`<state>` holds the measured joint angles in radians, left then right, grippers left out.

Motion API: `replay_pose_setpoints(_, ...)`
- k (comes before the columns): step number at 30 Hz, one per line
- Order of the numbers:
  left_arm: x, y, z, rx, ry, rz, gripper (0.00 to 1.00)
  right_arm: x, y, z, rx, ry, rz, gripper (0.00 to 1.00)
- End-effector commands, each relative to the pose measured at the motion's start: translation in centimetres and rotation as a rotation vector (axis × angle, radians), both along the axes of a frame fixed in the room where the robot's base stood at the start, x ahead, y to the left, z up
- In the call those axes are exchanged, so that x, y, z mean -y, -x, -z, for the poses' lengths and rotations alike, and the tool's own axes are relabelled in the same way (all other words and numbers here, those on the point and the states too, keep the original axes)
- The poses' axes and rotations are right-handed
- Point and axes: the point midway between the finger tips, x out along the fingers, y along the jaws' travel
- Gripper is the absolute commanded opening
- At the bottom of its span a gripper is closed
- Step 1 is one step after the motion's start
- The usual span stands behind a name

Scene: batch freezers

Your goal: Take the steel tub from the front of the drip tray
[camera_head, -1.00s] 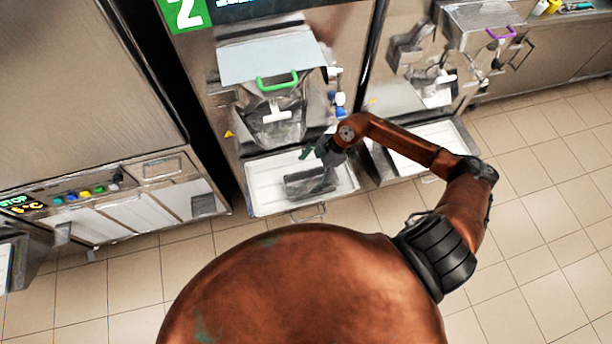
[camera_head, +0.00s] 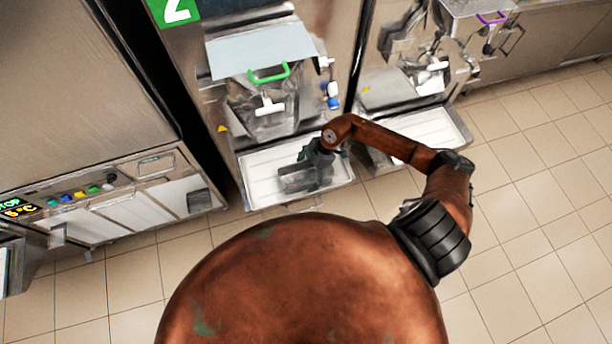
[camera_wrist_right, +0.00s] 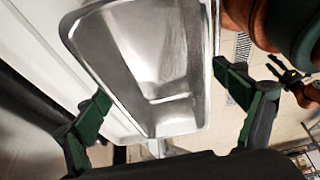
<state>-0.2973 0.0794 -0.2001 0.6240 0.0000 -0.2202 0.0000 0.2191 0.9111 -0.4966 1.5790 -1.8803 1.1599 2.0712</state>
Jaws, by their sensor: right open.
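The steel tub (camera_head: 293,180) is a grey open container at the front of the white drip tray (camera_head: 256,170), under the machine marked 2. My right gripper (camera_head: 309,162) reaches in from the right and is just above the tub. In the right wrist view the tub (camera_wrist_right: 150,55) shows its empty inside, tilted in the picture. The open green-tipped fingers of my right gripper (camera_wrist_right: 168,95) are on either side of it, with gaps visible. The head view does not show my left gripper; a dark clawed shape, apparently my left gripper (camera_wrist_right: 290,76), shows at right in the wrist view.
The machine's front with a green handle (camera_head: 268,73) is above the tray. A steel unit with a control panel (camera_head: 85,195) is at left. The tiled floor in front is clear.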

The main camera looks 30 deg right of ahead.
Motion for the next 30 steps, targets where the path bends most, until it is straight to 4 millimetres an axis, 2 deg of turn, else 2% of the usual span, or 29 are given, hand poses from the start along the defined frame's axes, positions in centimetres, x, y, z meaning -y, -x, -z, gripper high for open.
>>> replay_pose_setpoints(2,-0.02,0.02,-0.01,0.0,0.0,0.0,0.4,0.01,0.0,-0.04,0.0,0.0,0.0,0.89)
replay_pose_setpoints(23,-0.08,0.54,0.04,-0.007,-0.001,-0.001,0.4,-0.01,0.02,-0.08,0.0,-0.001,0.0,0.41)
replay_pose_setpoints(30,-0.1,0.56,0.04,-0.007,-0.001,-0.001,0.4,-0.02,0.0,-0.14,0.0,-0.001,0.0,0.4)
